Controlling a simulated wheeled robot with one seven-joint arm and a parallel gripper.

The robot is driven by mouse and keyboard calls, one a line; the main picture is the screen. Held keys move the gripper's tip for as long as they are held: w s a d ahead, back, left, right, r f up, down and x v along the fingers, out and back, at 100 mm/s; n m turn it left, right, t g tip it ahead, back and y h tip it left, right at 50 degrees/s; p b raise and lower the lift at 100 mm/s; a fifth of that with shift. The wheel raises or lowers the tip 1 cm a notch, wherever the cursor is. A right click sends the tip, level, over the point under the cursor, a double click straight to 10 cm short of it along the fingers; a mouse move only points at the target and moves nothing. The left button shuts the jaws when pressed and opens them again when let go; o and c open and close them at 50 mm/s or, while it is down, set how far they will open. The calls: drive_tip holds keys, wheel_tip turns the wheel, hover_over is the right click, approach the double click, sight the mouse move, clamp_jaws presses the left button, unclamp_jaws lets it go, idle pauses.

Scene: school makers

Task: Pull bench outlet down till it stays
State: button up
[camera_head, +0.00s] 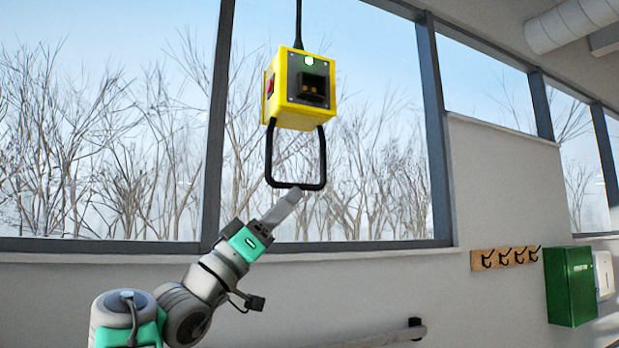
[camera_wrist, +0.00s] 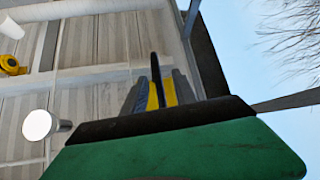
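The bench outlet (camera_head: 297,88) is a yellow box with a dark socket face and a small lit green mark. It hangs from a black cable (camera_head: 298,25) in front of the window. A black loop handle (camera_head: 322,160) hangs below it. My gripper (camera_head: 294,194) reaches up from below to the handle's bottom bar. In the wrist view, the black handle bar (camera_wrist: 155,66) runs between the fingers of my gripper (camera_wrist: 160,88), with yellow surfaces close on both sides. The fingers look shut on it. The outlet box is not clearly visible in the wrist view.
Wall hooks (camera_head: 505,258), a green box (camera_head: 570,286) and a white dispenser (camera_head: 603,275) are on the wall at right. A grey rail (camera_head: 380,338) runs low on the wall. A yellow round fixture (camera_wrist: 11,66) and a white lamp (camera_wrist: 40,125) are overhead. The space around the outlet is clear.

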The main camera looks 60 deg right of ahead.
sight(309, 185)
drive_tip(key=p+x, duration=0.4)
drive_tip(key=x, duration=0.3)
drive_tip(key=shift+s+a+r, duration=0.15)
drive_tip(key=shift+s+r, duration=0.05)
drive_tip(key=shift+s+d+r, duration=0.1)
drive_tip(key=shift+d+r, duration=0.1)
drive_tip(key=shift+d, duration=0.2)
drive_tip(key=shift+c, duration=0.4)
drive_tip(key=shift+a, duration=0.1)
drive_tip(key=c, duration=0.5)
clamp_jaws()
drive_tip(key=shift+f, duration=0.15)
